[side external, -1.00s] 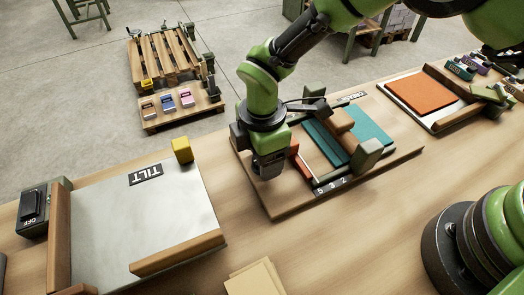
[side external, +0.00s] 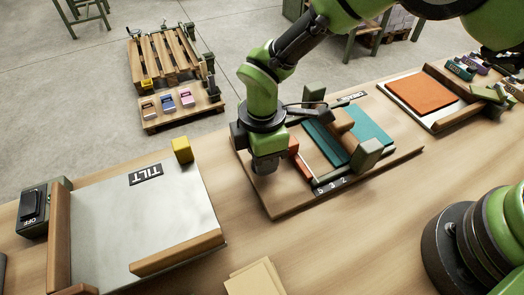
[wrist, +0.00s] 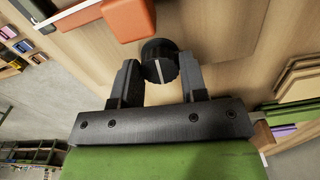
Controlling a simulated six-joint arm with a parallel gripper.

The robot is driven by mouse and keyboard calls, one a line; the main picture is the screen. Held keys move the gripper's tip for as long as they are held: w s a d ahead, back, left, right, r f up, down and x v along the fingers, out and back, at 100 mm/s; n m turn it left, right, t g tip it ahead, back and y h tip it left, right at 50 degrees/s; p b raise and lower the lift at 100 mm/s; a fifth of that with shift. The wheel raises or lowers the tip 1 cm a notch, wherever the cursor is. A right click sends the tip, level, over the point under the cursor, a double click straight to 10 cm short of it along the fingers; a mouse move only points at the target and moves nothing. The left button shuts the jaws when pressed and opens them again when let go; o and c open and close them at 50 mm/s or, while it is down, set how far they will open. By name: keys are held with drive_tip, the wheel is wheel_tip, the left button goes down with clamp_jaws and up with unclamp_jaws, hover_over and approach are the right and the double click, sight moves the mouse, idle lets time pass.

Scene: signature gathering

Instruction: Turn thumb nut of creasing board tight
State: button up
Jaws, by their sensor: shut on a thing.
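The creasing board (side external: 290,203) is a wooden base with teal panels, a crossing wooden bar, an orange-red block and a strip of white numbers. The thumb nut (wrist: 160,58) is a round black knob with a white line across its face, seen in the wrist view. My gripper (wrist: 160,77) is shut on the thumb nut, with one dark jaw on each side of it. In the side view my gripper (side external: 265,167) points down over the left part of the board and hides the nut. The orange-red block (wrist: 124,18) is close beside the nut.
A metal plate marked TILT (side external: 150,212) with wooden rails lies to the left, with a yellow block (side external: 182,150) at its far corner. An orange sheet (side external: 421,93) lies on a board to the right. Tan cards (side external: 254,279) lie at the front edge of the picture.

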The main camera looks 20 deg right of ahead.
drive_tip(key=m, duration=0.8)
drive_tip(key=shift+m, duration=0.4)
drive_tip(key=m, duration=0.4)
drive_tip(key=shift+m, duration=1.9)
drive_tip(key=o, duration=0.9)
wheel_tip(320, 180, up, 10)
